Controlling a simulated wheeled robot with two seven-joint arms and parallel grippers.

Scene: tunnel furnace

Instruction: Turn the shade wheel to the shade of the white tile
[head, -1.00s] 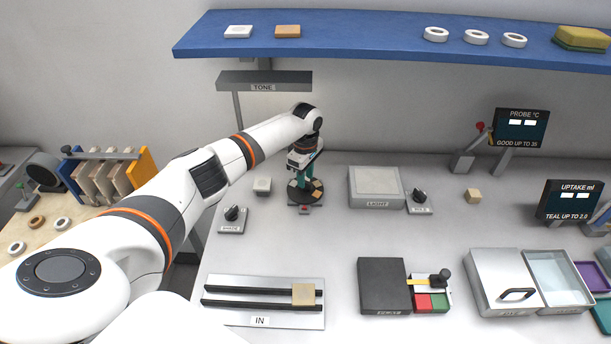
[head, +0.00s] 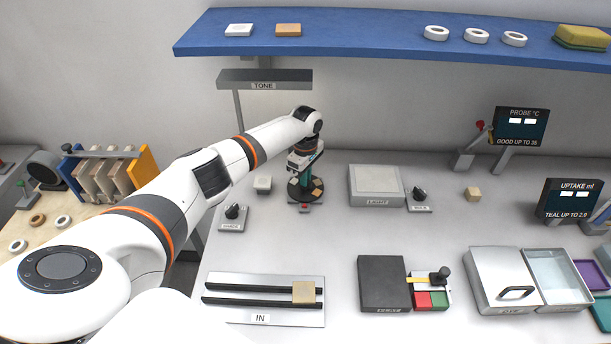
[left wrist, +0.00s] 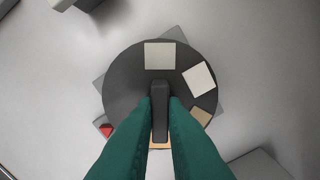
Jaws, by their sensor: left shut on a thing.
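The shade wheel (head: 296,194) is a dark round disc on a grey base under the TONE lamp. In the left wrist view the wheel (left wrist: 122,85) carries a pale grey-beige swatch at the top, a whiter one at upper right, a tan one at right and an orange-tan edge near the fingers. My left gripper (left wrist: 160,108) points down over it, its green fingers shut on the dark bar-shaped handle (left wrist: 159,90). A pale tile (head: 263,183) sits left of the wheel; another white tile (head: 239,30) lies on the shelf. My right gripper is not in view.
The TONE lamp (head: 263,80) hangs above. The IN rails (head: 262,292) lie in front. The counter between is clear.

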